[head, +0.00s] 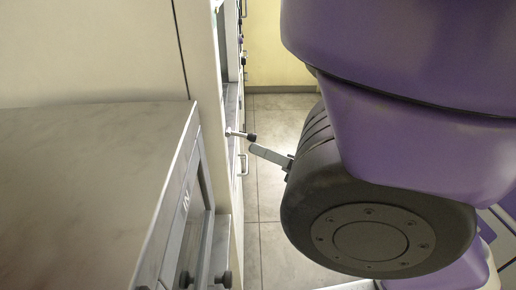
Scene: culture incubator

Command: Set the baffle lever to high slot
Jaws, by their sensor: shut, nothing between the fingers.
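A short metal lever with a black knob (251,137) sticks out to the right from the pale cabinet front, near the picture's middle. I take it to be the baffle lever; its slots cannot be made out from this angle. My gripper (253,149) is shut and empty. Its grey fingers point left toward the cabinet front, and their tip shows just below the black knob. I cannot tell whether the fingers touch the lever. My dark wrist and purple arm hide much of the right side.
A pale cabinet (80,190) with a grey-framed front fills the left, with dark knobs (223,280) low on its front. Tiled floor (266,215) is clear between the cabinet front and my arm. A yellow wall (278,50) stands behind.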

